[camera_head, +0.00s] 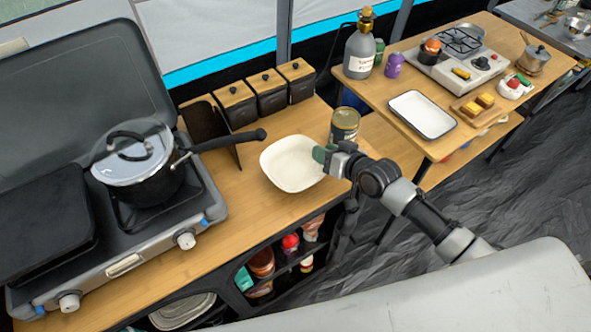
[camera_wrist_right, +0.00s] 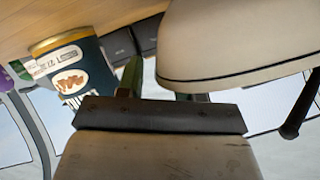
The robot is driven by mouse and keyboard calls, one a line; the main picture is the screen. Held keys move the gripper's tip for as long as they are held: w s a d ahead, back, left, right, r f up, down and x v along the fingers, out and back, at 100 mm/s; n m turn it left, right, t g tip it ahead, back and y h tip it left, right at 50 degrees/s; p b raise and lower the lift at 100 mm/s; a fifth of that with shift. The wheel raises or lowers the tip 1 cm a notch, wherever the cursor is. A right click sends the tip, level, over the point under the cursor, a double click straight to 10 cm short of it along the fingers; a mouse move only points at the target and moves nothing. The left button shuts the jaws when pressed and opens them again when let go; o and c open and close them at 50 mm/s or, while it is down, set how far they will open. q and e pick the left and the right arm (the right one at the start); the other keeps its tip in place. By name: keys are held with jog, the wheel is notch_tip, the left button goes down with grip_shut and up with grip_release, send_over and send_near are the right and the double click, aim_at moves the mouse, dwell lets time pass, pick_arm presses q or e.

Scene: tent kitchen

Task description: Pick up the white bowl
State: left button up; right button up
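The white bowl (camera_head: 292,163) sits upright on the wooden counter, right of the stove. My right gripper (camera_head: 324,156) is at the bowl's right rim. In the right wrist view the bowl (camera_wrist_right: 235,40) fills the upper right, close to the fingers. The right gripper's fingers (camera_wrist_right: 160,88) look apart, one outside the bowl and the other partly hidden behind its rim. I cannot tell whether they touch the rim. My left gripper is not in view.
A tin can (camera_head: 345,124) stands just behind the gripper and also shows in the wrist view (camera_wrist_right: 70,65). A lidded pot (camera_head: 140,165) on the stove points its handle toward the bowl. Wood-lidded canisters (camera_head: 270,92) stand behind. The counter's front edge is near the bowl.

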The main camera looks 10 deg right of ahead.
grip_shut()
jog(key=shift+r, duration=0.15)
